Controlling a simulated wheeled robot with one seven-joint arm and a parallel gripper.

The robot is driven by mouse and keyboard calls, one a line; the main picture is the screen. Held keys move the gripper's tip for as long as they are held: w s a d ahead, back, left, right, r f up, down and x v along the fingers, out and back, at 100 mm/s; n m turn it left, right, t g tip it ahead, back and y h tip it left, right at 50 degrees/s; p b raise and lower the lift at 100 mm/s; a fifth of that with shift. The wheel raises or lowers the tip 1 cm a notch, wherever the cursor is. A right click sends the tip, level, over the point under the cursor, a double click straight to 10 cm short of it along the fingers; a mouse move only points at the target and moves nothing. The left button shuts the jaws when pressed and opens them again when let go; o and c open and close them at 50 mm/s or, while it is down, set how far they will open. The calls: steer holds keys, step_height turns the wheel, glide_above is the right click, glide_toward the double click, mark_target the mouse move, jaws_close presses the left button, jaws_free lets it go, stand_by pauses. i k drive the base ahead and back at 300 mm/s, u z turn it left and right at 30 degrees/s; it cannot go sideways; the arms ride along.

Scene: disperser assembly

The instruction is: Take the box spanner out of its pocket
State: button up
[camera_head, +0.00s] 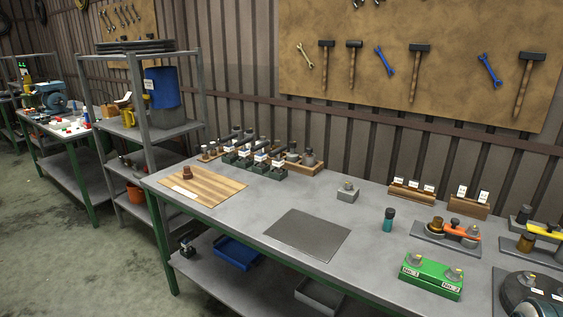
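My gripper is not in view. I cannot tell for certain which item is the box spanner. Dark holders (256,160) at the back left carry several small upright parts with white labels. At this size I cannot tell which of these holders is the spanner's pocket.
The grey workbench (275,215) carries a striped wooden board (200,187) at left and a bare dark mat (307,234) in the middle. A teal cylinder (388,222) stands upright. Plates with orange-handled (460,231) parts and a dark round device (532,290) crowd the right end.

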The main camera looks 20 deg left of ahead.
mark_target(278, 162)
steer(key=u, duration=0.8)
steer(key=i, duration=1.15)
steer(key=u, duration=1.75)
steer(key=i, duration=2.35)
steer(key=z, duration=2.9)
